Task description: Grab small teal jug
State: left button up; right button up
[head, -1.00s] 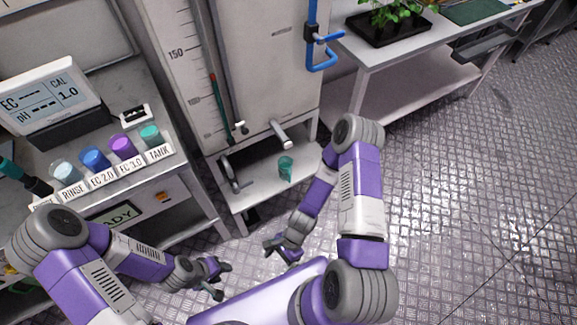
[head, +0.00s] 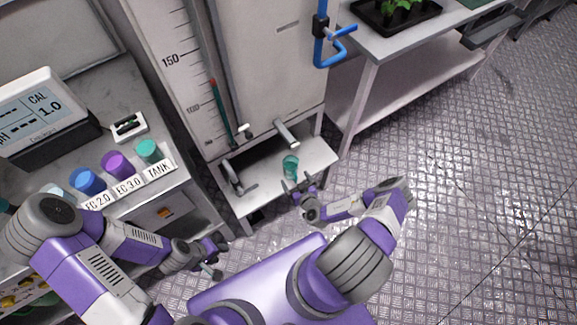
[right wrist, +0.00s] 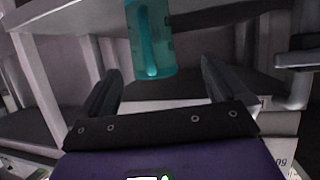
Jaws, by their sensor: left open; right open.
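The small teal jug (head: 290,164) stands on the low white shelf under the tank's spout. It also shows in the right wrist view (right wrist: 151,40), straight ahead of the fingers at the top of the picture, with its handle facing the camera. My right gripper (head: 298,184) is open just in front of the jug on its near side. In the right wrist view its two fingers (right wrist: 160,85) are spread left and right of the jug's line, with nothing between them. My left gripper (head: 217,258) is open and empty, low near the left bench.
The low shelf (head: 262,182) has a spout (head: 286,134) above it and a clamp-like metal fitting (head: 232,178) to the jug's left. Coloured cups, including a teal TANK cup (head: 149,151), stand on the left bench. The floor at the right is clear.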

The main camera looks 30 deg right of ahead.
aim_at(292, 170)
jog(key=b+x, duration=0.1)
jog(key=x, duration=0.3)
jog(key=d+b+x, duration=0.1)
jog(key=x, duration=0.1)
jog(key=shift+f+b, duration=0.35)
jog(key=shift+w+d, duration=0.1)
jog(key=shift+w, duration=0.4)
